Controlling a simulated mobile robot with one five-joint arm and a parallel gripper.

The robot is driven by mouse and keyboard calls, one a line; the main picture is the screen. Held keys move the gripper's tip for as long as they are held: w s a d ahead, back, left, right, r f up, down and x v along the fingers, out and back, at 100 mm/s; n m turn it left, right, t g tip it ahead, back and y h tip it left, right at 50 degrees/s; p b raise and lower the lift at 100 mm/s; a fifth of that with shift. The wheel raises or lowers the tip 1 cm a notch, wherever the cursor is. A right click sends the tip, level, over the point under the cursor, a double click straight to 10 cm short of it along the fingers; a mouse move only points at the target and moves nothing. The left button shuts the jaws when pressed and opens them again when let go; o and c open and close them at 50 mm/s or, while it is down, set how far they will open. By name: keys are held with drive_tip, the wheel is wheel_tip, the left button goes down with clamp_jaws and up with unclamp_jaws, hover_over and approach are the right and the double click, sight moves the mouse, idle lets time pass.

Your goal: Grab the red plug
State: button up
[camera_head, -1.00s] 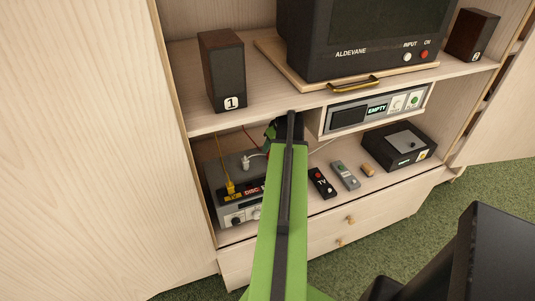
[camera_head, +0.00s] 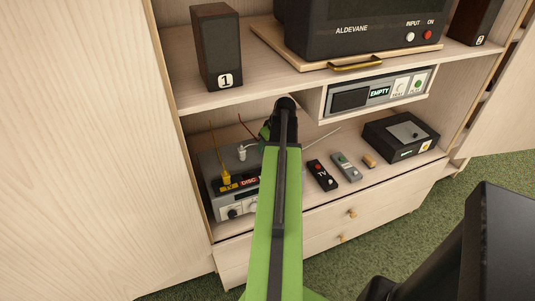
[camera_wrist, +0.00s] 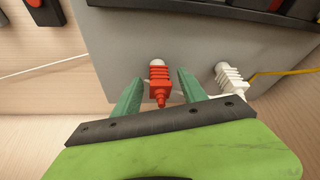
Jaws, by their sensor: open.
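The red plug (camera_wrist: 160,82) stands in the grey surface of a box (camera_wrist: 115,48) in the wrist view, its cord end towards my gripper. My gripper (camera_wrist: 160,76) is open, with one green finger on each side of the red plug. Small gaps show between the plug and the fingers, so it is not clamped. In the head view my arm hides the red plug and most of the gripper.
A white plug (camera_wrist: 230,78) stands close to the right finger, with a yellow cord nearby. The box (camera_head: 237,207) also bears a yellow plug (camera_head: 229,181). The upper shelf edge (camera_head: 235,101) is close to my wrist. Remotes (camera_head: 322,175) lie to the right.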

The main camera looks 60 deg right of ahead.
drive_tip(key=shift+r, duration=0.1)
clamp_jaws()
drive_tip(key=shift+r, duration=0.1)
